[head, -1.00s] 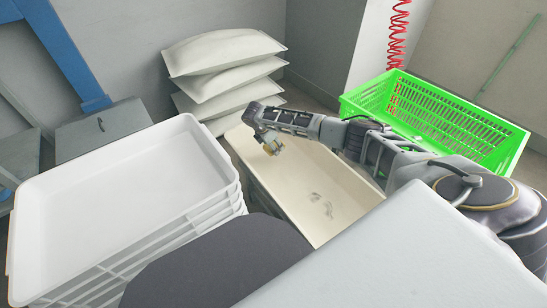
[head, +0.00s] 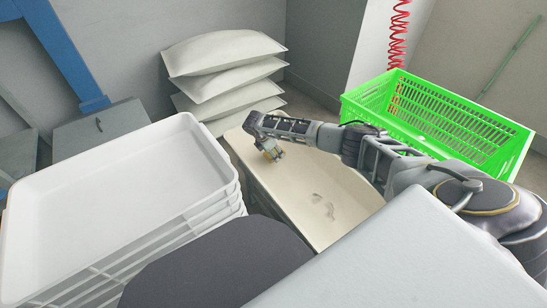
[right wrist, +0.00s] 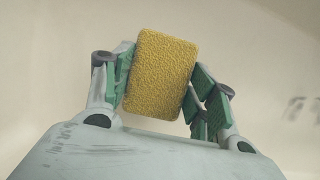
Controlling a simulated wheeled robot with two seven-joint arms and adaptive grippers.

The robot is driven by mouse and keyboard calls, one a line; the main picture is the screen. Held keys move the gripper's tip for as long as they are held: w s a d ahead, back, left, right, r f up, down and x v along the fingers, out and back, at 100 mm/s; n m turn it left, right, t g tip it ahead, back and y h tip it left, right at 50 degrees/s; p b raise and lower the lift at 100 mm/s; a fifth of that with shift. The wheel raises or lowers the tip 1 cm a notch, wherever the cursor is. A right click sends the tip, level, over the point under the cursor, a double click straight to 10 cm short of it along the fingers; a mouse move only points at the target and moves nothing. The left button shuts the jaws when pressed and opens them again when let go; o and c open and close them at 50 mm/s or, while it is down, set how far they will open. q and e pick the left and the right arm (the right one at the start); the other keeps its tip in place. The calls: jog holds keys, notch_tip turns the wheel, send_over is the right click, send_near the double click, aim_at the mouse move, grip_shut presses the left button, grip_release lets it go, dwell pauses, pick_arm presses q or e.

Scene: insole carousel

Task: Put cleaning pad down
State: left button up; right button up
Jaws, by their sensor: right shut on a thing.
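The cleaning pad (right wrist: 161,76) is a yellow, rough-surfaced block with rounded corners. In the right wrist view it sits between the green-padded fingers of my right gripper (right wrist: 162,95), which is shut on it. In the head view the right gripper (head: 271,153) is over the far part of a cream-coloured table top (head: 300,212), and the pad shows only as a small yellowish patch. I cannot tell whether the pad touches the surface. My left gripper is not in view.
Dark smudges (head: 323,205) mark the table top. A stack of white trays (head: 225,165) stands at the left, a green crate (head: 450,120) at the right. Several pale sacks (head: 225,55) are piled behind. A grey box (head: 103,125) stands at the back left.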

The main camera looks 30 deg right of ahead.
jog(key=shift+f+b, duration=0.45)
jog(key=shift+f, duration=0.65)
jog(key=shift+f, duration=0.1)
jog(key=o, duration=1)
